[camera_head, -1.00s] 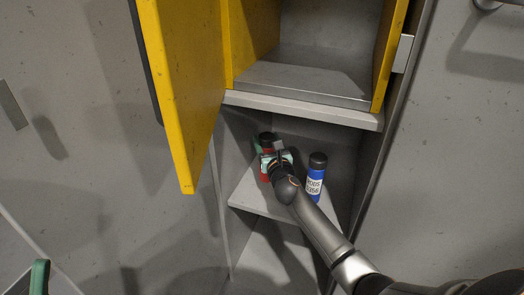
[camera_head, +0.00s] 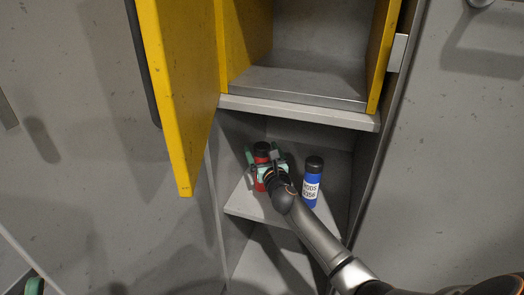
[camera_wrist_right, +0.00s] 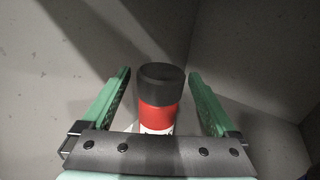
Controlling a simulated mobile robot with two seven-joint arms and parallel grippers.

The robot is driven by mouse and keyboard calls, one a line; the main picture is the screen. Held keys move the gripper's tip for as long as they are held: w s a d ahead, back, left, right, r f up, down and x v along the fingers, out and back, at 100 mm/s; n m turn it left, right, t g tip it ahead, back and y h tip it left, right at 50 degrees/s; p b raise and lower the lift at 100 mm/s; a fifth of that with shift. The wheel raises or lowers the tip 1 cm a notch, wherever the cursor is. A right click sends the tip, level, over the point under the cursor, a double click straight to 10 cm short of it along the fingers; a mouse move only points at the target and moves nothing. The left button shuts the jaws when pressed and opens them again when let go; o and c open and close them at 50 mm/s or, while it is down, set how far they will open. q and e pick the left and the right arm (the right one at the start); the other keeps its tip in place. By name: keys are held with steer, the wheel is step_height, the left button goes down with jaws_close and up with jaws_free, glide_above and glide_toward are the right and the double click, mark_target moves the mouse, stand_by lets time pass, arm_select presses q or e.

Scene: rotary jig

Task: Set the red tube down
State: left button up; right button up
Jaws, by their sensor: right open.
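The red tube (camera_head: 260,183) has a black cap and stands upright on the grey shelf (camera_head: 240,203) below the yellow compartment. It also shows in the right wrist view (camera_wrist_right: 159,115), with part of a white label; its lower end is hidden there. My right gripper (camera_head: 266,165) is open around the tube. In the right wrist view its green fingers (camera_wrist_right: 160,88) stand on both sides of the tube, with a gap on each side. My left gripper (camera_head: 34,286) shows only as a small green part at the bottom left corner.
A blue tube (camera_head: 312,184) with a black cap and white label stands upright on the same shelf, right of my right gripper. A yellow door (camera_head: 182,90) hangs open at the left. The yellow compartment (camera_head: 300,70) above looks empty.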

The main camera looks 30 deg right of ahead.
steer(key=shift+r, duration=0.3)
steer(key=p+v, duration=0.4)
steer(key=v, duration=0.6)
steer(key=s+a+r+m+t+y, duration=0.4)
steer(key=s+a+r+m+y, duration=1.6)
steer(key=s+a+r, duration=0.2)
steer(key=s+r, duration=0.2)
steer(key=s, duration=0.1)
steer(key=shift+s+r+t, duration=0.2)
steer(key=shift+t, duration=0.1)
steer(key=shift+m, duration=0.3)
